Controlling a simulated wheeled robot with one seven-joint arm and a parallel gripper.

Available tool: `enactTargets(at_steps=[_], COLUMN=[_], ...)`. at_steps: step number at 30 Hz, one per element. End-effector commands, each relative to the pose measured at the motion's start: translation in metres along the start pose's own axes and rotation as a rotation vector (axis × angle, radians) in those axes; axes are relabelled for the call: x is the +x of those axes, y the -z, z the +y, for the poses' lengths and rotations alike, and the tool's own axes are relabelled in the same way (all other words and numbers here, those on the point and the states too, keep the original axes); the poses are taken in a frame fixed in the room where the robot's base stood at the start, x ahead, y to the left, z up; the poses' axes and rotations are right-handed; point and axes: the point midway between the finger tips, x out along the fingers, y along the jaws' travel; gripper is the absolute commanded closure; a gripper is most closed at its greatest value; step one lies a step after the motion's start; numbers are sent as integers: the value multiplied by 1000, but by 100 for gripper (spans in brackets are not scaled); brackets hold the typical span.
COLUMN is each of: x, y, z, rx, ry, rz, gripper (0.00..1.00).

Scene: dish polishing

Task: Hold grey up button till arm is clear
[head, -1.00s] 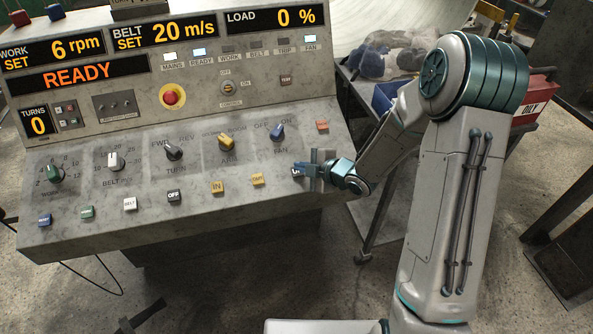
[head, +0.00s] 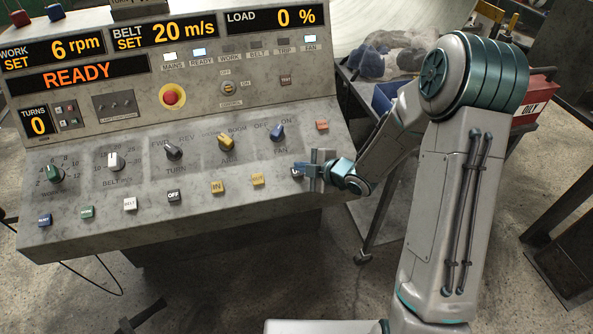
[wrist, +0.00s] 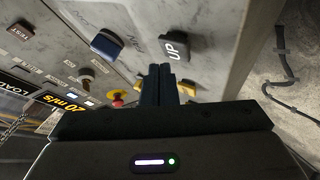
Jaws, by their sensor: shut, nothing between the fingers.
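The grey up button (wrist: 174,46) shows in the wrist view as a dark grey square cap marked "UP" on the sloped panel. My gripper (wrist: 160,71) is shut and empty, its two blue fingertips side by side just short of the cap in the picture. In the head view my gripper (head: 301,168) is at the right end of the lower panel, and its fingers overlap the button's place and mostly hide the cap. I cannot tell whether the fingertips touch it or whether it is pressed.
The blue FAN knob (head: 277,132) and an orange-red button (head: 322,125) stand above the gripper. A yellow button (head: 257,179) is to its left. The display (head: 74,74) reads READY. A table with a red box (head: 532,100) stands behind my arm.

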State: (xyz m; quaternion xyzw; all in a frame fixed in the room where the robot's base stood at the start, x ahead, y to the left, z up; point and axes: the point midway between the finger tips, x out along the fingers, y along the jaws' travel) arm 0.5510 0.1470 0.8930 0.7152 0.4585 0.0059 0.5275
Motion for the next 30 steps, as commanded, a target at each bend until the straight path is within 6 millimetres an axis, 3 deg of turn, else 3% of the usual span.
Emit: enactTargets(at_steps=[30], x=[7], y=[-5], z=[-4], rx=[0], ry=[0], rz=[0], gripper=[100])
